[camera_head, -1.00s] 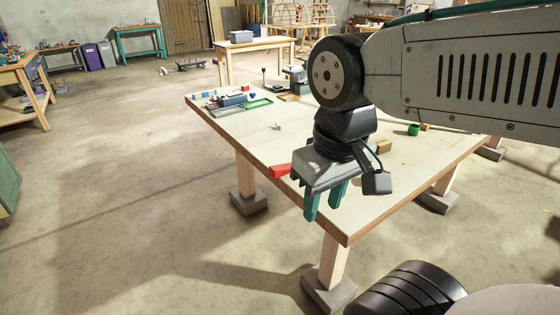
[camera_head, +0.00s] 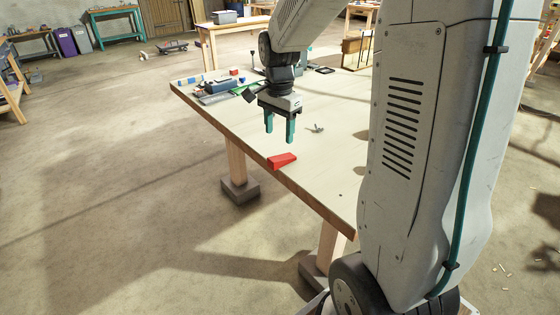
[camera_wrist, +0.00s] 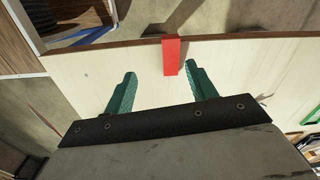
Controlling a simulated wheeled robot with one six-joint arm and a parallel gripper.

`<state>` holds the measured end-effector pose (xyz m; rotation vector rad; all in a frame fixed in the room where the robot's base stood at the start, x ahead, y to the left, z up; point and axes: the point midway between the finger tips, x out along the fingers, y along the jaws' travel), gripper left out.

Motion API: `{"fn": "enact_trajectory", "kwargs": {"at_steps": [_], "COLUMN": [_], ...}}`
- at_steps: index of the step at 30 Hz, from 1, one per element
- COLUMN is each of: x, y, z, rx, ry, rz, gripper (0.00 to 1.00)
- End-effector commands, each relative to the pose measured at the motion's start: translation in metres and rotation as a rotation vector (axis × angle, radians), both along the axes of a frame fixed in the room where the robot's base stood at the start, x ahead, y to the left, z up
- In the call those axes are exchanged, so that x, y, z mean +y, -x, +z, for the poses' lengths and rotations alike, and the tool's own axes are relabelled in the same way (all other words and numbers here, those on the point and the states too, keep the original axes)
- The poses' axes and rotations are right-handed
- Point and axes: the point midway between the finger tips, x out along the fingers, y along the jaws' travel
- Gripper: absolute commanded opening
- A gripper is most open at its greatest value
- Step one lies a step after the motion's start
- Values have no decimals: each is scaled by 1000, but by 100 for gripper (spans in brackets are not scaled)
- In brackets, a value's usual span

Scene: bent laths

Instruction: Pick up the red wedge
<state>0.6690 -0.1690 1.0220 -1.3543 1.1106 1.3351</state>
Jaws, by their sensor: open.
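The red wedge (camera_head: 282,160) lies on the pale tabletop close to the table's near left edge. In the wrist view the red wedge (camera_wrist: 171,55) lies at the board's edge, beyond the fingertips and nearer the right finger. My gripper (camera_head: 280,137) is open and empty, with its teal fingers pointing down above the table, just behind the wedge in the head view. The gripper's fingers also show in the wrist view (camera_wrist: 160,73), spread apart with bare tabletop between them. The fingers appear apart from the wedge.
The worktable (camera_head: 318,180) is mostly clear around the wedge. A small grey metal piece (camera_head: 315,128) lies to its right. At the far end are a blue-grey tool (camera_head: 216,86), a green tray (camera_head: 243,88) and small blocks. My arm hides the table's right part.

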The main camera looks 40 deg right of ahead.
Motion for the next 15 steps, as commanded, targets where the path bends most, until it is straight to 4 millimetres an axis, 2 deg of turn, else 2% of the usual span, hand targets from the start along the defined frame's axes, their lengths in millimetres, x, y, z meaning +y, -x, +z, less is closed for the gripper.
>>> {"fn": "enact_trajectory", "kwargs": {"at_steps": [1, 6, 15], "x": [-9, -22, -20], "y": [-7, -21, -23], "z": [-10, -27, -60], "rx": [7, 11, 13], "ry": [-3, -5, -5], "rz": [-51, -151, -161], "gripper": [56, 56, 56]}}
